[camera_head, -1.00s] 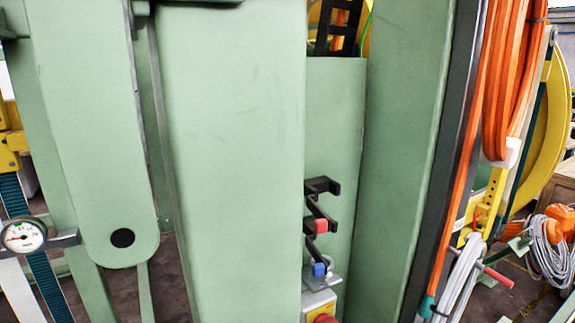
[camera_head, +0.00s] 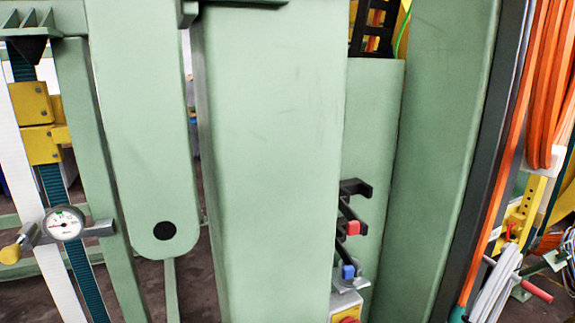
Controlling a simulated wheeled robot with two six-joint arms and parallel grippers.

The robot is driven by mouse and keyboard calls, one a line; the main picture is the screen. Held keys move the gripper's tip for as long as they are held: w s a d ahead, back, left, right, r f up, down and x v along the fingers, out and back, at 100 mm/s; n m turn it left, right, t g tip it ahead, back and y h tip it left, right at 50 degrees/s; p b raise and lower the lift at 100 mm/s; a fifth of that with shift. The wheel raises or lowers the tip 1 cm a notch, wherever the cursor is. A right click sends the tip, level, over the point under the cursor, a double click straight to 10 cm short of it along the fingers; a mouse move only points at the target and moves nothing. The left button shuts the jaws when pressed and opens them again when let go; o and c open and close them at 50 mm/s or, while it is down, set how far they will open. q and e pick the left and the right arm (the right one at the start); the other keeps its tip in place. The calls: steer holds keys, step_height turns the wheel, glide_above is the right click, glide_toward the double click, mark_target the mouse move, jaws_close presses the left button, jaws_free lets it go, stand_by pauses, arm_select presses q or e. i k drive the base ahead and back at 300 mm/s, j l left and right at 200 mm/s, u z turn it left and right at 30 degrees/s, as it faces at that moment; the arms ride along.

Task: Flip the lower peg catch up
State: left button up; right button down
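No part that I can surely name as the lower peg catch is in view. Two black hooked levers show beside the green column, the upper with a red tip (camera_head: 353,228) and the lower with a blue tip (camera_head: 348,272). A yellow perforated post (camera_head: 525,210) with a red-pink handle (camera_head: 537,292) near it stands at the right. Neither of my grippers is in view.
Large green columns (camera_head: 272,160) fill the middle. At the left are yellow blocks (camera_head: 36,101) on a toothed belt and a round gauge (camera_head: 66,224) with a yellow knob (camera_head: 10,254). Orange cables (camera_head: 547,90) hang at the right.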

mark_target(530, 288)
steer(key=i+l, duration=0.1)
steer(key=l, duration=0.2)
steer(key=k+l+z, duration=0.1)
steer(key=l, duration=0.25)
steer(key=k+l, duration=0.15)
steer(key=l, duration=0.25)
steer(key=k+l+z, duration=0.15)
steer(key=l, duration=0.2)
